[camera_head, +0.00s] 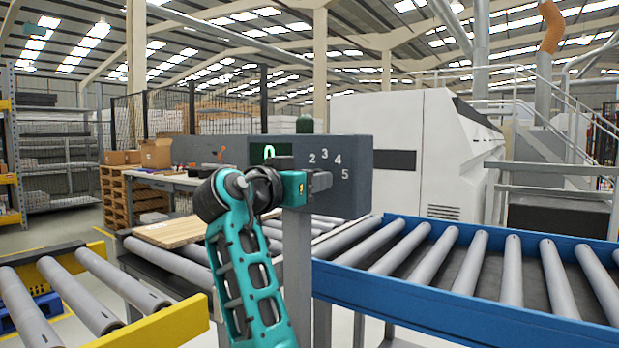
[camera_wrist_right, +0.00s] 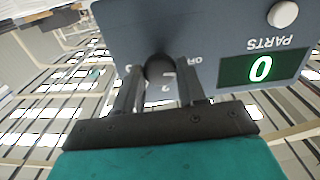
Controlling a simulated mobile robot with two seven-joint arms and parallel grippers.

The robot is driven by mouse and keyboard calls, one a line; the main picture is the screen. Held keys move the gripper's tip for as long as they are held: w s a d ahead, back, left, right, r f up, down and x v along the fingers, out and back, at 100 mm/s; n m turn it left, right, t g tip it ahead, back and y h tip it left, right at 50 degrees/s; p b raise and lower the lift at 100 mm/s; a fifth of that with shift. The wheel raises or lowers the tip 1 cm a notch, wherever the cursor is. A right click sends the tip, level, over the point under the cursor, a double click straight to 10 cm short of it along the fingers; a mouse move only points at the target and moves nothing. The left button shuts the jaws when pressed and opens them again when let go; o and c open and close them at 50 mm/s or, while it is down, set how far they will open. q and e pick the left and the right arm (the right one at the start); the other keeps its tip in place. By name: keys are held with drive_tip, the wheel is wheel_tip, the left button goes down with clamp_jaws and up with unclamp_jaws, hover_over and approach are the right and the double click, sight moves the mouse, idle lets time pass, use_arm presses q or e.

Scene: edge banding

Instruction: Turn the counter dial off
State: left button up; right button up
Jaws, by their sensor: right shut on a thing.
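The counter (camera_head: 350,200) is a dark grey box on a post, with a green display and the numbers 2 to 5 printed in an arc. Its dial (camera_wrist_right: 160,66) is a dark round knob in the wrist view, near the letters OFF and the number 2. My right gripper (camera_head: 320,183) reaches the front of the counter and hides the dial in the head view. In the wrist view the right gripper (camera_wrist_right: 158,80) has its fingers on both sides of the dial, shut on it. The dial's pointer direction cannot be made out. My left gripper is not in view.
The display (camera_wrist_right: 262,66) reads 0 beside the word PARTS, with a light round button (camera_wrist_right: 283,14) near it. A blue-framed roller conveyor (camera_head: 420,291) lies right of the post, a yellow-ended one (camera_head: 165,328) at left. A wooden board (camera_head: 172,232) lies behind my arm.

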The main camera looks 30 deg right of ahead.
drive_tip(key=o, duration=1.1)
drive_tip(key=shift+c, duration=0.2)
drive_tip(key=shift+a, duration=0.15)
drive_tip(key=v, duration=1.2)
drive_tip(key=shift+s+a, duration=0.25)
drive_tip(key=shift+a, duration=0.05)
drive_tip(key=shift+f, duration=0.1)
